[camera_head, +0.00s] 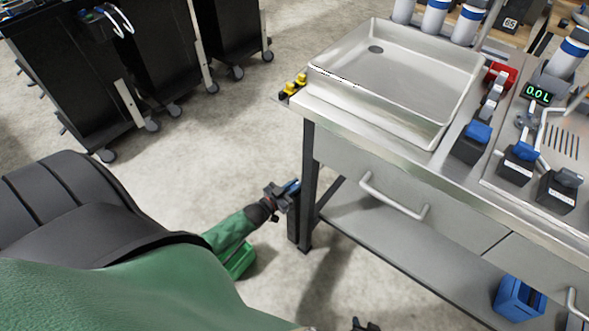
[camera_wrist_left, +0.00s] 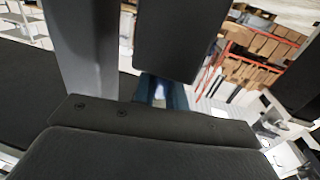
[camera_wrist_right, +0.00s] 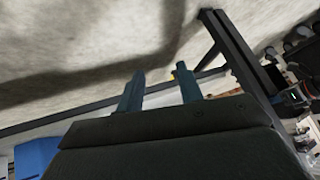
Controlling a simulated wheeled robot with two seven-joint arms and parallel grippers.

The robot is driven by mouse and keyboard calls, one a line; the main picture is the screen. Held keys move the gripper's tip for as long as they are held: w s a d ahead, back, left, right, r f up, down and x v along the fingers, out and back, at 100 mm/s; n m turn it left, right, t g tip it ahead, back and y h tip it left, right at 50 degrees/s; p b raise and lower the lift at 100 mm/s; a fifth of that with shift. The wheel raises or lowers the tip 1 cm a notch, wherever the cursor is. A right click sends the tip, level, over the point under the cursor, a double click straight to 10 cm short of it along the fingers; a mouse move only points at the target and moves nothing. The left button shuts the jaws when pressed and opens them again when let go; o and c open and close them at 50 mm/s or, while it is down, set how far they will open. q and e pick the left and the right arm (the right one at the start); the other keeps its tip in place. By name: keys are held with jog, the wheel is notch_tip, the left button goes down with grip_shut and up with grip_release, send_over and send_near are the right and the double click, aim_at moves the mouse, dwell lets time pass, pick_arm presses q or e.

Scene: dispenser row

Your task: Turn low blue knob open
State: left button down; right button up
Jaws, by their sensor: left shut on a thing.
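My left gripper (camera_head: 284,193) is low beside the bench's front left leg (camera_head: 308,180). It is shut on a small blue part, the low blue knob (camera_head: 293,186), of which only a sliver shows past the fingers. In the left wrist view, my left gripper's fingers (camera_wrist_left: 160,92) reach in behind a dark block that hides most of the grip, so I cannot tell how far the knob is turned. My right gripper (camera_head: 364,326) is at the bottom edge of the head view. In the right wrist view its fingers (camera_wrist_right: 160,90) are apart and empty.
On the bench top are a steel sink (camera_head: 400,75), several blue-handled taps (camera_head: 478,132) and a display (camera_head: 538,93) reading 0.0 L. A drawer handle (camera_head: 393,203) juts from the front. A blue bin (camera_head: 519,298) is on the lower shelf.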

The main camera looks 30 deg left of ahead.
pick_arm(q)
jog(key=n+y+p, duration=0.1)
jog(key=n+y, duration=0.1)
jog(key=y, duration=0.1)
jog(key=shift+t+p, duration=0.3)
jog(key=shift+p, duration=0.1)
pick_arm(e)
notch_tip(320, 180, up, 9)
jog(key=shift+w+g, duration=0.15)
jog(key=shift+g, duration=0.25)
jog(key=shift+a+f, duration=0.1)
pick_arm(q)
jog(key=c, duration=1.4)
grip_release()
jog(key=shift+c, duration=0.2)
jog(key=shift+s, duration=0.1)
